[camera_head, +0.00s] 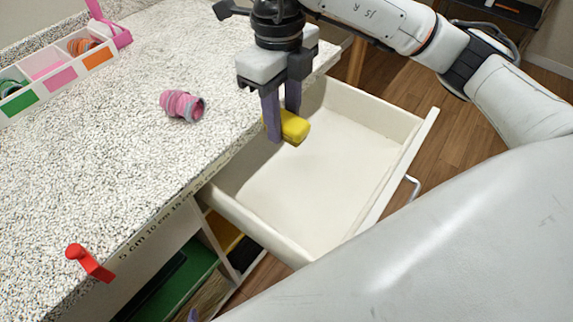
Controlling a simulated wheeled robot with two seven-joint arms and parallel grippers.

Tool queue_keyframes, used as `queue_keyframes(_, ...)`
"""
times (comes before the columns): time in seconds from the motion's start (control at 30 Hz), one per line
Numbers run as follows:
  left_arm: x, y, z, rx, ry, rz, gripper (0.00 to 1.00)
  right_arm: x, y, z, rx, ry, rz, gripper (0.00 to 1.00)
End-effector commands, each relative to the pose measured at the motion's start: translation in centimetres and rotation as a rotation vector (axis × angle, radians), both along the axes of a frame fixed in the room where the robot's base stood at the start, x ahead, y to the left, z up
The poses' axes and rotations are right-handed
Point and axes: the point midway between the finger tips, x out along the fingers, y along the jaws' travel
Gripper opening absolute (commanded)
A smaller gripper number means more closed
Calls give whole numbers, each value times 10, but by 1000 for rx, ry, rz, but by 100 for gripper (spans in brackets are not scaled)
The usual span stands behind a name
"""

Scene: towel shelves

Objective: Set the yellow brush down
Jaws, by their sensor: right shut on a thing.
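My right gripper (283,115) points down above the back left part of an open, empty drawer (320,180). Its two purple-grey fingers are shut on the yellow brush (295,127). The brush looks like a small yellow block, with its rear part hidden behind a finger. It appears to be held over the drawer, close to the counter edge; I cannot tell its exact height. My left gripper is not in view.
A speckled counter (120,160) fills the left. On it lie a rolled pink and grey towel (182,105) and a white divided tray (62,72) with coloured labels. A red hook (90,263) sits at the counter's front edge. Shelves (180,285) are below.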

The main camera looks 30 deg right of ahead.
Motion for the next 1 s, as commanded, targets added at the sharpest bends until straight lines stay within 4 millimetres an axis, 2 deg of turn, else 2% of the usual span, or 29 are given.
queue_keyframes(0.03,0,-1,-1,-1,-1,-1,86,-2,0,-17,-1,8,2,0)
queue_keyframes(0.2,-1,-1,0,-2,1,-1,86,-2,0,-62,-1,6,3,0)
queue_keyframes(0.33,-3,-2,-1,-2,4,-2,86,-1,0,-90,-1,5,3,0)
queue_keyframes(0.43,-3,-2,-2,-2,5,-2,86,-1,0,-103,-1,2,4,0)
queue_keyframes(0.63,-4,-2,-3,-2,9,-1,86,0,0,-117,-2,2,3,0)
queue_keyframes(0.83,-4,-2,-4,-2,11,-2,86,-1,0,-145,0,3,4,0)
queue_keyframes(1.0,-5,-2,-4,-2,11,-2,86,0,0,-148,0,-1,5,0)
